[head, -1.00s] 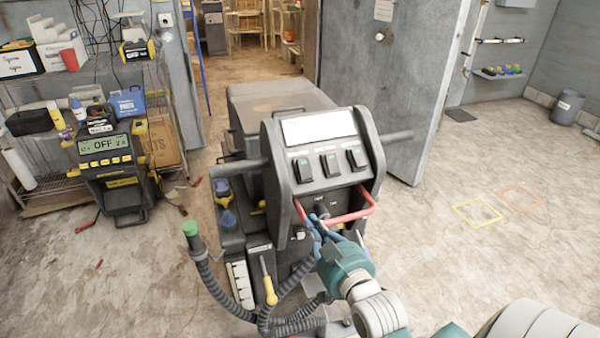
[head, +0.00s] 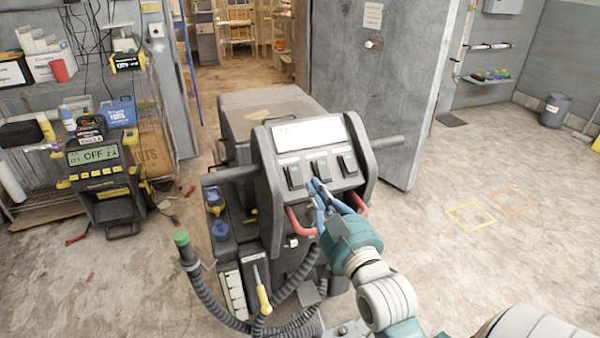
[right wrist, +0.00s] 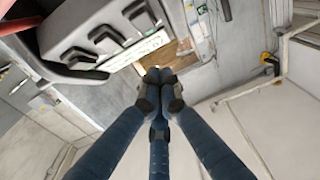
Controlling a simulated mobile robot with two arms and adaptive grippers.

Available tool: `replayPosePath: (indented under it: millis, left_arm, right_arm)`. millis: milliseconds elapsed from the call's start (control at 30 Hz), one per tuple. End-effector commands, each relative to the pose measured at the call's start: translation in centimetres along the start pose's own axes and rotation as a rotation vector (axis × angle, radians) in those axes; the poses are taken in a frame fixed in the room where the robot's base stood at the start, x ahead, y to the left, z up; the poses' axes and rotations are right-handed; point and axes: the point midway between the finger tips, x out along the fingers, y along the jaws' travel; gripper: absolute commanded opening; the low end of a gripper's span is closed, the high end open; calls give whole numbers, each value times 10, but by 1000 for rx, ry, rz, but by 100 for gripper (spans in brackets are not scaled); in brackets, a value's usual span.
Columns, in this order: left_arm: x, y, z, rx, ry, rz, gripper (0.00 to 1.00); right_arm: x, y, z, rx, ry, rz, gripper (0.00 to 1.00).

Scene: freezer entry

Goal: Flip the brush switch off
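The floor machine's control panel (head: 310,150) carries three dark rocker switches in a row below a white display strip. They are the left switch (head: 293,175), the middle switch (head: 320,168) and the right switch (head: 348,163). Their labels are too small to read, so I cannot tell which is the brush switch. My right gripper (head: 318,184) has its blue fingers drawn together, empty, just below the middle switch; contact cannot be told. In the right wrist view the closed fingertips (right wrist: 160,76) show beside the switch row (right wrist: 107,39). My left gripper is not in view.
A red handle (head: 300,222) runs below the panel, partly behind my right gripper. A grey bar (head: 388,141) juts from the panel's right side. A charger reading OFF (head: 100,180) stands at left by a shelf. The floor at right is clear, with yellow and orange outlines.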

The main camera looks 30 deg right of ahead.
Motion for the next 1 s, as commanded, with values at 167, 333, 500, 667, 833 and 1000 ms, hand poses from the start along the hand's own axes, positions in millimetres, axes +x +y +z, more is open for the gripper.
replayPosePath:
  millis: [167, 333, 500, 667, 833, 1000]
  left_arm:
    - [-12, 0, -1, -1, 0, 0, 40]
    - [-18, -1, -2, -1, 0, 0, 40]
    - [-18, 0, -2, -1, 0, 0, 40]
    - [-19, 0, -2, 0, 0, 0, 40]
    - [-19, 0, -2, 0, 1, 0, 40]
    - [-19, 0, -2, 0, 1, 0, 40]
  right_arm:
    - [41, 0, -4, 1, 2, 0, 0]
    - [75, 0, -3, 1, 1, 0, 0]
    - [91, 0, 19, 0, -2, 0, 0]
    - [98, 0, 27, 0, -2, 0, 0]
    - [99, 0, 29, 0, 0, 0, 0]
    - [99, 0, 29, 0, 0, 0, 0]
